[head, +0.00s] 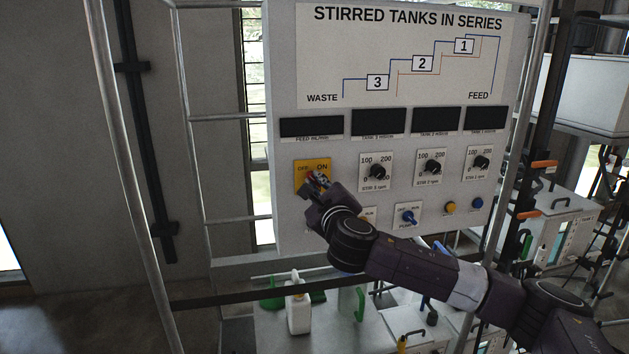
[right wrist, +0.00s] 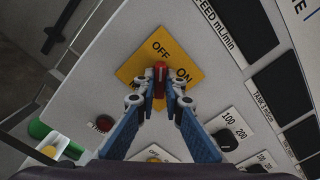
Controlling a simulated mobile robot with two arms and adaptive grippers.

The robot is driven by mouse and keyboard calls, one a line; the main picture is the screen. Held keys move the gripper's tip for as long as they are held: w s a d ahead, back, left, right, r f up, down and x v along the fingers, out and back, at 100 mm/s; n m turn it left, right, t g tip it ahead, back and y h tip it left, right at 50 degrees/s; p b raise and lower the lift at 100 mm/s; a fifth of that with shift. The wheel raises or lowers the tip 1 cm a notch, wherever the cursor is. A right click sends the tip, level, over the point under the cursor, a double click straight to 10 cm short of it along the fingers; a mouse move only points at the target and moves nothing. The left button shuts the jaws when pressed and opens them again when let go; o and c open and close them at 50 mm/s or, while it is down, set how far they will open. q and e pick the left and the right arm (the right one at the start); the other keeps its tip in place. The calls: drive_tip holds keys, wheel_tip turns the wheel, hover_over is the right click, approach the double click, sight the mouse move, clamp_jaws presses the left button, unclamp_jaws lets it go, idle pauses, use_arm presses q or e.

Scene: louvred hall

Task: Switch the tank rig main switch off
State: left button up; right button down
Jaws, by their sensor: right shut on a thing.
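The main switch is a red knob on a yellow plate (head: 303,183) marked OFF and ON, at the left of the grey control panel (head: 284,226). In the right wrist view the red knob (right wrist: 160,70) stands in front of the plate (right wrist: 133,68). My right gripper (head: 317,181) is at the plate and partly hides the knob in the head view. In the right wrist view its fingertips (right wrist: 160,77) are shut on the red knob from both sides. Which mark the knob points to is not clear. My left gripper is not in view.
Black stir knobs (head: 377,172) sit to the right of the switch, with a blue pump knob (head: 407,216) below them. A red button (right wrist: 104,123) is near the gripper. A white bottle (head: 298,306) stands on the bench below. Metal posts (head: 130,170) flank the panel.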

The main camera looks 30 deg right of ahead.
drive_tip(key=c, duration=2)
unclamp_jaws()
drive_tip(key=shift+o, duration=0.2)
drive_tip(key=shift+s, duration=0.1)
drive_tip(key=v, duration=0.7)
